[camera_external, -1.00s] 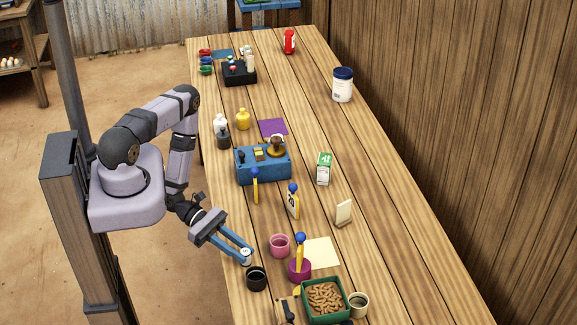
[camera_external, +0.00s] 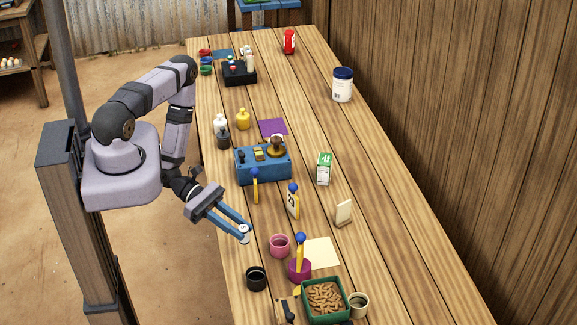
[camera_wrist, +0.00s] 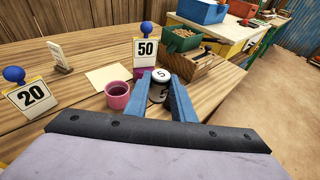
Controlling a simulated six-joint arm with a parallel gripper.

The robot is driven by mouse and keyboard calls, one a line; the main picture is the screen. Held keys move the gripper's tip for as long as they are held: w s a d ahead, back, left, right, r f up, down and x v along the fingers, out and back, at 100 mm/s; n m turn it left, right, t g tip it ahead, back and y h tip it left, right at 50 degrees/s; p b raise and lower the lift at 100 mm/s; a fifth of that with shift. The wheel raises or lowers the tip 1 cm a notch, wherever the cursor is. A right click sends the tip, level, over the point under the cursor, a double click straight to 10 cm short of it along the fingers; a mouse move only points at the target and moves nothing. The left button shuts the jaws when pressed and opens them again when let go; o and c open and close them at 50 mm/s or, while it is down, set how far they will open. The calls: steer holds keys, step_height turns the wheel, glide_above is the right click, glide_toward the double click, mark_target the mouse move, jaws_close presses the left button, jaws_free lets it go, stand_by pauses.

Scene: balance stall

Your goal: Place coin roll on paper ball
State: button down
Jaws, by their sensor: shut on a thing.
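My gripper (camera_external: 243,235) is shut on a small white-topped cylinder marked 5, which looks like the coin roll (camera_wrist: 161,75). In the external view it hangs at the fingertips near the table's left edge, behind the black cup (camera_external: 256,279) and left of the pink cup (camera_external: 280,245). In the wrist view the roll is upright between the two blue fingers, with the pink cup (camera_wrist: 118,95) to its left. I cannot make out a paper ball in either view.
Right of the pink cup are a purple holder (camera_external: 299,271) with a blue-topped sign and a pale sheet (camera_external: 322,251). A green tray (camera_external: 342,316) of brown pieces stands in front. Blue-topped signs and a blue box (camera_external: 264,171) stand farther back. The table's right side is largely clear.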

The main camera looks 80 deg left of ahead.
steer(key=shift+r, duration=0.35)
